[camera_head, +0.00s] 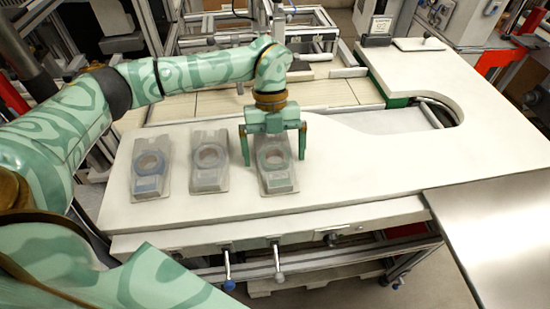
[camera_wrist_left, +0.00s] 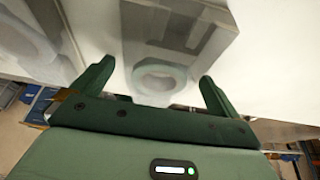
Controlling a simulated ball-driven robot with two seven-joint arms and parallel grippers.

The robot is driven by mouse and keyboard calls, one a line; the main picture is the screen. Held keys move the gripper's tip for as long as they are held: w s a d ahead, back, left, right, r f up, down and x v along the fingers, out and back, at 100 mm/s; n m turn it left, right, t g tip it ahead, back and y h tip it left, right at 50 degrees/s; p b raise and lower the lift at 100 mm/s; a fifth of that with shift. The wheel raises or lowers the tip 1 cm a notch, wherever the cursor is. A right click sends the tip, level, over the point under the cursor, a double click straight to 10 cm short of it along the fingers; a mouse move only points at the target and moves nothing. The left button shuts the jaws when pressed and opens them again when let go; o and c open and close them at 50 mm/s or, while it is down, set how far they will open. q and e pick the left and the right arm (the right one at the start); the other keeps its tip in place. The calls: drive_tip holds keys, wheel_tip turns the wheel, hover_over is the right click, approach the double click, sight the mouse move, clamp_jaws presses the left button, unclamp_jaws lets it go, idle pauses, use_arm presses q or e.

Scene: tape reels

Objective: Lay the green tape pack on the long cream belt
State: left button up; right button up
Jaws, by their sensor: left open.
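The green tape pack (camera_head: 278,178) is a clear blister pack with a pale green reel, lying on the white worktop as the rightmost of three packs. My left gripper (camera_head: 273,156) is open directly over it, its fingers on either side of the pack. In the left wrist view the open fingers (camera_wrist_left: 153,88) flank the green tape pack (camera_wrist_left: 165,48), and nothing is held. The cream belt (camera_head: 210,103) runs behind the worktop, partly hidden by my left arm. My right gripper is not in view.
A pack with a grey reel (camera_head: 210,176) lies just left, and a pack with a blue reel (camera_head: 151,185) lies farther left. The worktop (camera_head: 370,165) is clear to the right. A metal table (camera_head: 500,230) adjoins at the lower right.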

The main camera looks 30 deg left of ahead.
use_arm(q)
drive_tip(key=c, duration=1.2)
drive_tip(key=shift+r, duration=0.1)
